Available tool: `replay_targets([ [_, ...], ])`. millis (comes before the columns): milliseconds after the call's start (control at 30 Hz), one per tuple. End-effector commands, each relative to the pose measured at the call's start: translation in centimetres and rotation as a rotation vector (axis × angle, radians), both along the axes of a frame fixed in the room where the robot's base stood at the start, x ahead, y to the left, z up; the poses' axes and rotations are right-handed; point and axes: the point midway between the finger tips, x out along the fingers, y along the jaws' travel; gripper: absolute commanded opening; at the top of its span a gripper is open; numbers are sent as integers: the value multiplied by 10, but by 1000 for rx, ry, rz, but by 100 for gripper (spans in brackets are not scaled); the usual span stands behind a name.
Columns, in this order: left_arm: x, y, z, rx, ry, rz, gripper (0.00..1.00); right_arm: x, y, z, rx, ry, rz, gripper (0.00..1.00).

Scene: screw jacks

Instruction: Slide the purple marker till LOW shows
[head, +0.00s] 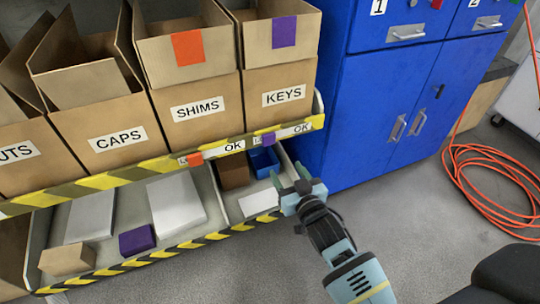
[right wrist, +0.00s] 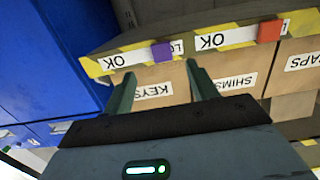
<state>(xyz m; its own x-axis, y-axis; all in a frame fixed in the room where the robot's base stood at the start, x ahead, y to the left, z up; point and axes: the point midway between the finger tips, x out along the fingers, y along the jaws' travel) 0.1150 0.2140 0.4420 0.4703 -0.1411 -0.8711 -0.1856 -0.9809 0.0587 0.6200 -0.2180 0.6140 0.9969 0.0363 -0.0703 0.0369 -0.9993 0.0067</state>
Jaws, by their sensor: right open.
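The purple marker (head: 268,138) sits on the label strip of the striped shelf rail under the KEYS box (head: 285,98). The word OK shows to its right in the head view. My right gripper (head: 289,175) is open and empty, below and in front of the rail. In the right wrist view its fingertips (right wrist: 158,72) point toward the marker and appear apart from it. My left gripper is not in view.
An orange marker (head: 195,159) sits on the same rail under the SHIMS box (head: 198,110). The lower shelf holds a purple block (head: 137,240), a blue bin (head: 264,161) and other boxes. A blue cabinet (head: 385,110) stands to the right. An orange hose (head: 490,185) lies on the floor.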

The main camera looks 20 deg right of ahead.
Motion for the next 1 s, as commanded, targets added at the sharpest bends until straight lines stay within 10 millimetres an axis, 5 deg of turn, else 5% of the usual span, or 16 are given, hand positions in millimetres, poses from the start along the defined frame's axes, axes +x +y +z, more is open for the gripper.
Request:
replay_targets([
  [167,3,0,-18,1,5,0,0,28,1,6,10,-59,-3,58],
  [567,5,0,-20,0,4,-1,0,42,2,11,8,-72,-2,58],
  [1000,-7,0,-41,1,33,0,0,99,4,10,8,-70,-2,58],
])
